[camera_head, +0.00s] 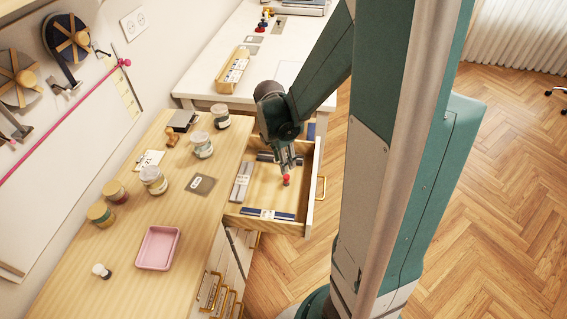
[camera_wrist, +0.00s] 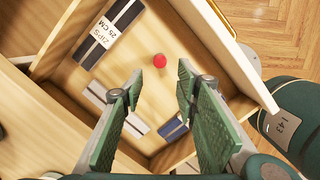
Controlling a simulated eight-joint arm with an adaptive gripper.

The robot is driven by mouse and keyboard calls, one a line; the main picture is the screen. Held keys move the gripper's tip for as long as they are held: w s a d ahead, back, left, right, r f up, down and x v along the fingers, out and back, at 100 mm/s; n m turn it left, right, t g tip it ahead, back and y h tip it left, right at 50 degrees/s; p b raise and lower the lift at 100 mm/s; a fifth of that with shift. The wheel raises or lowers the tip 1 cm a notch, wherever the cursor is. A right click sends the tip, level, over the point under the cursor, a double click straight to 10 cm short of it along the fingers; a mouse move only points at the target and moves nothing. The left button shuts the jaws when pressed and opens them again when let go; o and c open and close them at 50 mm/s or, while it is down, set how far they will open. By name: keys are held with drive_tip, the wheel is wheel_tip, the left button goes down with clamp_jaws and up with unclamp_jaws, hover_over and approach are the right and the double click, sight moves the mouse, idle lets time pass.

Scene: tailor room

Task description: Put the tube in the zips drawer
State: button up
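The zips drawer (camera_head: 302,222) is pulled open below the wooden counter; one packet (camera_wrist: 110,33) inside it reads "ZIPS 25 CM". The tube shows as a small red piece (camera_head: 286,181) just below my gripper (camera_head: 288,164), over the drawer floor. In the wrist view it is a red round shape (camera_wrist: 160,61) inside the drawer outline, beyond the fingertips of my gripper (camera_wrist: 158,82). The two green fingers are spread apart with nothing between them. I cannot tell whether the tube stands or lies.
The counter (camera_head: 195,235) holds several jars, a pink tray (camera_head: 157,248) and a small bottle (camera_head: 101,271). A white table (camera_head: 210,84) stands behind the drawer.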

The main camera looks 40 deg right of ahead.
drive_tip(key=shift+a+r, duration=0.1)
drive_tip(key=shift+r, duration=0.2)
idle(0.5)
drive_tip(key=s+a+r+m+t+y, duration=0.1)
drive_tip(key=s+a+r+m+t, duration=0.2)
drive_tip(key=a+r+m, duration=0.6)
drive_tip(key=s+a+r+m+t, duration=0.4)
drive_tip(key=s+a+r+m, duration=0.4)
drive_tip(key=r, duration=0.4)
drive_tip(key=shift+a+m+y, duration=0.4)
drive_tip(key=shift+a+m, duration=0.1)
drive_tip(key=shift+a, duration=0.7)
